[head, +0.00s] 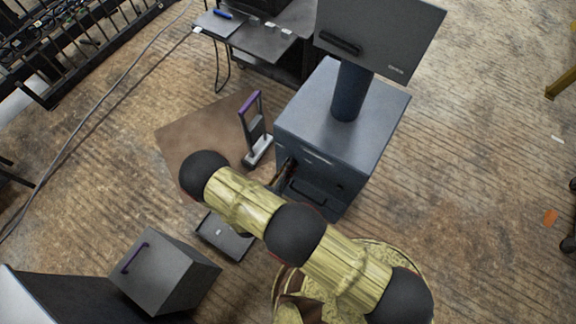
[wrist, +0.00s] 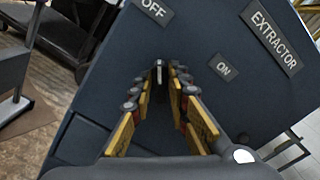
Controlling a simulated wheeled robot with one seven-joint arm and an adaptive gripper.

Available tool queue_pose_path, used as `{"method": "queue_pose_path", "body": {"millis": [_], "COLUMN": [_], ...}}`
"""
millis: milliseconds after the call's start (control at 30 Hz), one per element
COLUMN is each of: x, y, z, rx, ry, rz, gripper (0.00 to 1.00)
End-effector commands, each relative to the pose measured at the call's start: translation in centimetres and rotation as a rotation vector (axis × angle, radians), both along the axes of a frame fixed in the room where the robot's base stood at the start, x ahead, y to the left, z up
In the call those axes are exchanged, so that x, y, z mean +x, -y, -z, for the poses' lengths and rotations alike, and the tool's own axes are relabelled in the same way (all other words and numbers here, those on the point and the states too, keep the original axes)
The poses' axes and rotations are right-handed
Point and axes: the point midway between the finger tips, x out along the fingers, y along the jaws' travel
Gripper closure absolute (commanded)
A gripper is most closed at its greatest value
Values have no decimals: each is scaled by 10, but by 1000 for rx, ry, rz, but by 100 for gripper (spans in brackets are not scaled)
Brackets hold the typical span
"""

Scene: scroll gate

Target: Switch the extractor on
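The extractor (head: 335,130) is a dark blue-grey cabinet with a column and a wide hood on top, right of centre in the head view. Its front panel fills the wrist view (wrist: 85,100). It carries an OFF label (wrist: 152,10), an ON label (wrist: 224,69) and an EXTRACTOR plate (wrist: 271,38). A small switch lever (wrist: 159,67) with a light tip shows between the fingertips, between the two labels. I cannot tell which way it leans. My gripper (wrist: 161,88) is partly open at the panel, a finger on each side of the lever; contact is unclear.
A purple-handled stand (head: 256,130) is on a brown mat (head: 190,130) left of the extractor. A dark tray (head: 222,238) and a grey box (head: 165,272) are lower left. A dark table (head: 250,38) is behind. Floor to the right is mostly clear.

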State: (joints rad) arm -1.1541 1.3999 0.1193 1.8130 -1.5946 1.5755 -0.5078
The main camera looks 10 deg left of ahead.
Motion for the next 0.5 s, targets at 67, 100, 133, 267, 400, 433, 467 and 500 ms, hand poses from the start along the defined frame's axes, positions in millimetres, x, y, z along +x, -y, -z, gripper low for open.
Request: {"method": "queue_pose_path", "body": {"millis": [67, 100, 133, 267, 400, 433, 467, 500], "x": [0, 0, 0, 0, 0, 0, 0, 0], "y": [0, 0, 0, 0, 0, 0, 0, 0], "z": [0, 0, 0, 0, 0, 0, 0, 0], "rx": [0, 0, 0, 0, 0, 0, 0, 0], "ry": [0, 0, 0, 0, 0, 0, 0, 0], "rz": [0, 0, 0, 0, 0, 0, 0, 0], "gripper": [89, 91, 93, 100, 100, 100, 100, 100]}}
